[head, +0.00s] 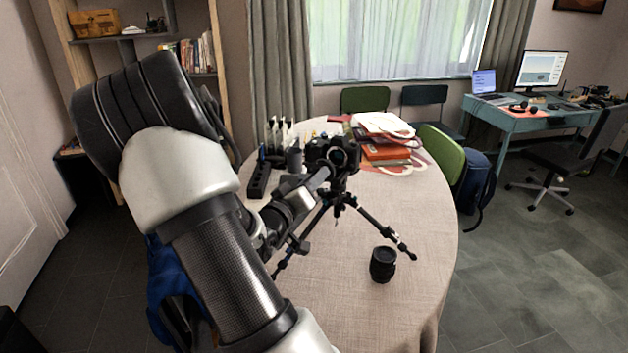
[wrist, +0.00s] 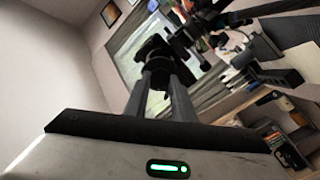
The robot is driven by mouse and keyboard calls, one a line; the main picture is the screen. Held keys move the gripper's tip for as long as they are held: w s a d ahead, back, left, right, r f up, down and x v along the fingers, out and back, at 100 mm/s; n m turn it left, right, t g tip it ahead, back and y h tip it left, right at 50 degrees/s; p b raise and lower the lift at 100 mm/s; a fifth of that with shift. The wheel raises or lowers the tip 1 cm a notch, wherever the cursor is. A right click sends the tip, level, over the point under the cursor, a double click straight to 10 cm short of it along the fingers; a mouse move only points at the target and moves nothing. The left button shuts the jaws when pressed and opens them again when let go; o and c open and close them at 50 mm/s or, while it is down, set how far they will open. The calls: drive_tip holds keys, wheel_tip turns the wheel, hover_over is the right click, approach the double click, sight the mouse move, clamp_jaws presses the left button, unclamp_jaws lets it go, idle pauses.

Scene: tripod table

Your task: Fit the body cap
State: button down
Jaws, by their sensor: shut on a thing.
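The black camera (head: 318,150) sits on top of a black tripod (head: 380,234) that stands on the round table, its round metal-ringed mount facing me. My gripper (head: 324,178) reaches up from the lower left, its fingertips close below and in front of the camera. In the wrist view my gripper (wrist: 160,80) is shut on a small dark thing (wrist: 153,50) at its fingertips, which I take to be the body cap. Its outline is unclear, and I cannot tell whether it touches the camera. A black lens (head: 383,264) stands upright on the cloth to the right.
The table (head: 350,310) has bare cloth at its front and right. Tripod legs spread near my gripper.

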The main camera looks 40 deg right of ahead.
drive_tip(key=shift+b+x, duration=0.4)
drive_tip(key=shift+x, duration=2.55)
drive_tip(key=shift+x, duration=0.75)
idle(0.6)
